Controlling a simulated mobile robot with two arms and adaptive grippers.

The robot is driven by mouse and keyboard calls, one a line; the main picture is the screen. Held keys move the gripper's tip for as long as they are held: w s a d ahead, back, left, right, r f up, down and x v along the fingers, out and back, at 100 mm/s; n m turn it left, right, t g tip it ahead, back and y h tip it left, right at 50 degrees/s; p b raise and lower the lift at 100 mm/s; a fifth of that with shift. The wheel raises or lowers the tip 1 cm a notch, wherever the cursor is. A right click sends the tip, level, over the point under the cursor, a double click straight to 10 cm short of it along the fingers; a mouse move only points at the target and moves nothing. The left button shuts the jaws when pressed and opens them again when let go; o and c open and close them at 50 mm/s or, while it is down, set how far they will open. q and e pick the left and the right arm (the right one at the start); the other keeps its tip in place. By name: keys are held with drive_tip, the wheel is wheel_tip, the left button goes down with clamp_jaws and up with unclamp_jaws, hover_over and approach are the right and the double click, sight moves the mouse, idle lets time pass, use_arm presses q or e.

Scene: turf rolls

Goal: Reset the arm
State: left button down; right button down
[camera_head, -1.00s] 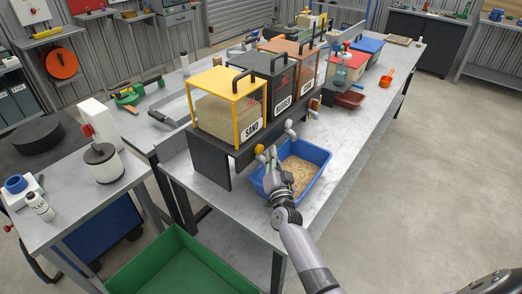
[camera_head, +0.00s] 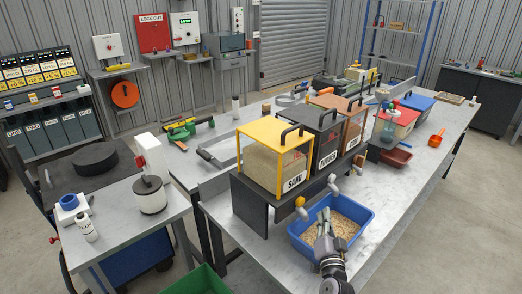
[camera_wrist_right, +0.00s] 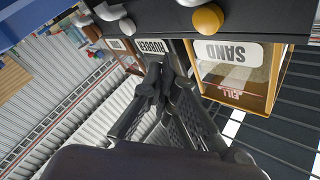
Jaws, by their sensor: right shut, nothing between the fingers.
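My right gripper (camera_head: 324,222) is shut and empty. In the head view it shows over the left part of a blue tub (camera_head: 362,232) that holds tan granular material. In the right wrist view the fingertips of the right gripper (camera_wrist_right: 166,75) meet, with the labelled SAND bin (camera_wrist_right: 250,90) and a RUBBER label (camera_wrist_right: 152,46) beyond them. In the head view the yellow-framed SAND bin (camera_head: 272,155) stands on a dark stand behind the tub. My left gripper is not in view.
The metal workbench (camera_head: 395,205) is clear to the right of the tub. A dark bin labelled RUBBER (camera_head: 322,135) and an orange-framed bin (camera_head: 355,112) stand beside the SAND bin. An orange scoop (camera_head: 436,139) and a red tray (camera_head: 396,157) lie farther back. A green container (camera_head: 200,281) is at the bottom edge.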

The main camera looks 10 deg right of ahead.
drive_tip(key=s+a+f+n+g+y, duration=0.3)
drive_tip(key=s+a+n+y, duration=0.15)
drive_tip(key=s+a, duration=0.2)
drive_tip(key=s+a+f+n+g+y, duration=0.3)
drive_tip(key=s+a+n+g+y, duration=0.15)
drive_tip(key=a, duration=0.25)
drive_tip(key=s+d+f+n+g+h, duration=0.15)
drive_tip(key=s+g, duration=0.25)
drive_tip(key=s, duration=0.8)
drive_tip(key=s+n+g+h, duration=0.2)
drive_tip(key=s+g, duration=0.2)
drive_tip(key=s, duration=0.8)
drive_tip(key=s+f+g+b, duration=0.1)
drive_tip(key=s+f+b, duration=0.15)
drive_tip(key=f, duration=2.75)
drive_tip(key=s+d+f+g+b, duration=0.1)
drive_tip(key=s+d+f, duration=0.2)
drive_tip(key=s+f, duration=1.3)
drive_tip(key=shift+s+d, duration=0.2)
drive_tip(key=shift+s, duration=0.05)
